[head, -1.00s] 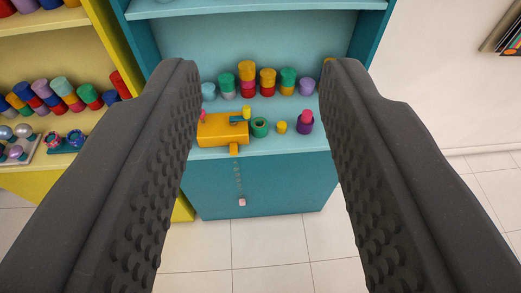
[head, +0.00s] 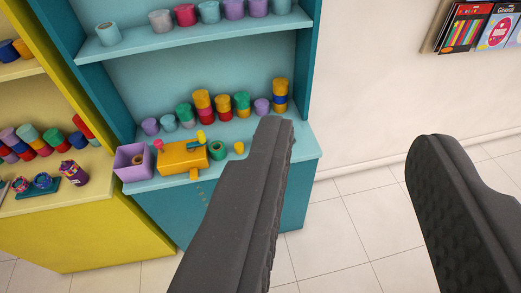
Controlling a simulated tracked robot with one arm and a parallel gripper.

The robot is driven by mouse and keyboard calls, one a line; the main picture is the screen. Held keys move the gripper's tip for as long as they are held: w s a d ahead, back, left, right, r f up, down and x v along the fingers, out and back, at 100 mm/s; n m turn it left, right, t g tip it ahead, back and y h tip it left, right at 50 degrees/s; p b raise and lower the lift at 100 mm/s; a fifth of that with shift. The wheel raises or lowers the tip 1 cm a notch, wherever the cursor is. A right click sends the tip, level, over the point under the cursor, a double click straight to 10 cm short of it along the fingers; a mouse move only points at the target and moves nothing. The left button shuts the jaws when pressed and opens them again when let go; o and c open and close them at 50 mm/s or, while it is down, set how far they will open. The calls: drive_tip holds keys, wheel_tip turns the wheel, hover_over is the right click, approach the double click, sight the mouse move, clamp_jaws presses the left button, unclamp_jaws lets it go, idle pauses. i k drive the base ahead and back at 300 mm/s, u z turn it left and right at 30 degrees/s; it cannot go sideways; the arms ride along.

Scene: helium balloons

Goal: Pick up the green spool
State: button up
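A green ring-shaped spool (head: 217,150) with a dark hole sits on the ledge of the turquoise shelf unit, just right of an orange box-like device (head: 182,157). Other green spools stand in the stacks behind, such as one (head: 184,112) at the left and one (head: 242,101) at the right. My gripper (head: 350,140) is open and empty, with its two dark fingers wide apart. The ring-shaped green spool lies to the left of both fingers, not between them. The left finger hides part of the ledge's right side.
A small yellow spool (head: 239,148) stands right of the green one. A purple box (head: 133,162) stands at the ledge's left end. An upper shelf (head: 180,40) holds more spools. A yellow unit (head: 80,235) adjoins at left. Tiled floor (head: 350,235) is clear at right.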

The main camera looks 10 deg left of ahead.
sight(217, 149)
drive_tip(key=z, duration=0.95)
drive_tip(key=i, duration=2.3)
drive_tip(key=u, duration=1.85)
drive_tip(key=k, duration=0.6)
drive_tip(key=u, duration=0.1)
drive_tip(key=i, duration=0.45)
